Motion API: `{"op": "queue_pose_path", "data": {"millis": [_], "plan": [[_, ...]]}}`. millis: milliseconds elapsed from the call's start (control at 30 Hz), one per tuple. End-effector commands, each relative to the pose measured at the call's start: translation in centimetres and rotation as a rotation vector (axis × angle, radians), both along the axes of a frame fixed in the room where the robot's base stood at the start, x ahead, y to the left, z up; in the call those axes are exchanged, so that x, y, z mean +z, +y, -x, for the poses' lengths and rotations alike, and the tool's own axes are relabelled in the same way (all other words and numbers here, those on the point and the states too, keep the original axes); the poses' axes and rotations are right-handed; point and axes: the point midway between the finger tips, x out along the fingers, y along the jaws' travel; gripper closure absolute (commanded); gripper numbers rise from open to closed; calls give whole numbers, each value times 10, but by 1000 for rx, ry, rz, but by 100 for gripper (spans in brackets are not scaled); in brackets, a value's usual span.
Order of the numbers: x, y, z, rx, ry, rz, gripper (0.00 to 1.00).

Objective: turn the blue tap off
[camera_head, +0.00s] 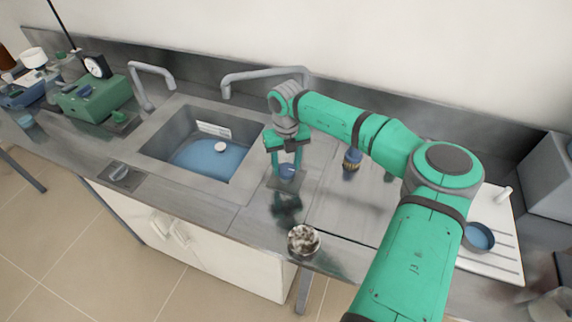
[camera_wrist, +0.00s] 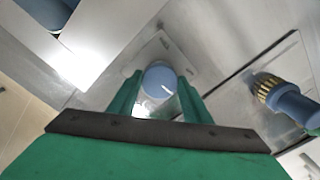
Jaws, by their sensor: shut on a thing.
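The blue tap (camera_wrist: 159,76) is a round blue knob with a white mark, on a grey plate on the counter. In the head view the knob (camera_head: 287,171) shows right of the sink, under my gripper. My gripper (camera_head: 285,165) points down over it. In the wrist view the green fingers of my gripper (camera_wrist: 160,90) stand on either side of the knob, shut on it. The knob's white mark points to the lower right in the wrist view. The fingers hide part of the knob's sides.
The sink (camera_head: 205,150) holds blue water and a white round thing. A blue and brass fitting (camera_head: 351,159) stands right of my gripper, also in the wrist view (camera_wrist: 283,97). Another control plate (camera_head: 122,176) is left of the sink. A mottled round object (camera_head: 303,240) lies near the front edge.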

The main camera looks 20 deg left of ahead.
Motion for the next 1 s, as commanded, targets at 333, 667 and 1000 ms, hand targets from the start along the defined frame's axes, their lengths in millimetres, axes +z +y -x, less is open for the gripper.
{"op": "queue_pose_path", "data": {"millis": [333,667,1000], "plan": [[0,-3,0,-97,3,3,78],[0,-3,0,-105,2,2,78],[0,-2,0,-103,2,1,37]]}}
